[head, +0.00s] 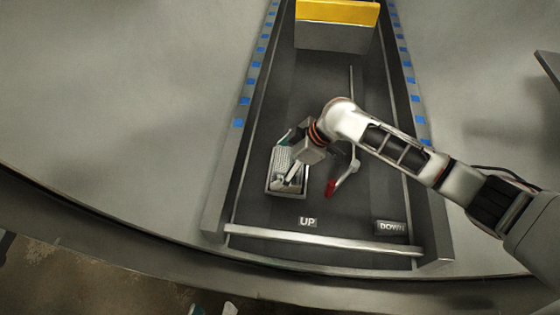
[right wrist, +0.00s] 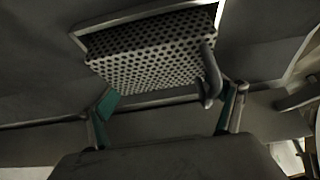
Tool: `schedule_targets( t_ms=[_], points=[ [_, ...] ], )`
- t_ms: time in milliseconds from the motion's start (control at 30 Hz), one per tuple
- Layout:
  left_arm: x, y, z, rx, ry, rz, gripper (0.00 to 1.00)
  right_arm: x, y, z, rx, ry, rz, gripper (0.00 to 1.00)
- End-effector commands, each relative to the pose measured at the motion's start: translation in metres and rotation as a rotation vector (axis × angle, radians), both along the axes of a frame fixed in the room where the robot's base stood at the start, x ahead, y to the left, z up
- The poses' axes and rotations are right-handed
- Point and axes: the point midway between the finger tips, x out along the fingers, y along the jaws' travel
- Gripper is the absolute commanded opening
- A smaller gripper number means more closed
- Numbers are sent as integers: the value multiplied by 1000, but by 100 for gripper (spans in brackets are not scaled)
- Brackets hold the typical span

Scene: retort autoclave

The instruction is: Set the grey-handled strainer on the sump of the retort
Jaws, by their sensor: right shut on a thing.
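The strainer is a pale perforated plate (head: 281,160) with a grey handle (right wrist: 210,75). In the head view it lies at the pale-rimmed rectangular sump (head: 271,191) on the retort floor. In the right wrist view the perforated plate (right wrist: 150,50) is at the opening, with a bright rim beside it. Whether it is fully seated I cannot tell. My right gripper (head: 290,172) is low over it, shut on the strainer; its green-padded fingers (right wrist: 168,108) show on either side. Of my left gripper (head: 213,309), only the tips show at the bottom edge, apart and empty.
A red-ended lever (head: 331,188) stands just right of the sump. Side walls with blue marks (head: 238,123) bound the retort. A yellow-topped block (head: 336,12) is at the far end. A pale bar (head: 320,239) crosses the near end, by the UP (head: 307,222) and DOWN (head: 391,227) plates.

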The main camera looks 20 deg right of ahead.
Motion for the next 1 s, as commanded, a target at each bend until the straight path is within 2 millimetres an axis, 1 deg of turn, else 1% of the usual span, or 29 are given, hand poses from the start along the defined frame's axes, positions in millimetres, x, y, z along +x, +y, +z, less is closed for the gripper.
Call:
schedule_targets(
  t_ms=[133, 167, 200, 433, 533, 633, 900, 1000],
  points=[
    [0, 0, 0, -1, -1, 0, 40, 1, 0, 1, 2, -2, -1, 61],
    [0, 0, 0, -1, -1, 0, 40, 1, 0, 1, 2, -2, -1, 96],
    [0, 0, 0, -1, -1, 0, 40, 1, 0, 1, 2, -2, -1, 100],
    [-1, 0, -1, 1, 3, -3, 40, 0, 0, 0, -1, 0, 0, 100],
    [-2, 0, -1, 2, 5, -4, 40, -1, -3, 4, -1, 0, -1, 100],
    [-1, 0, -1, 0, 3, -3, 40, -2, -9, 14, -1, -3, 0, 100],
    [-1, 0, 0, 0, 1, 0, 40, -11, -30, 50, -1, -4, 0, 100],
    [0, 0, 0, 0, 1, 0, 40, -14, -35, 59, 0, -2, 0, 100]
  ],
)
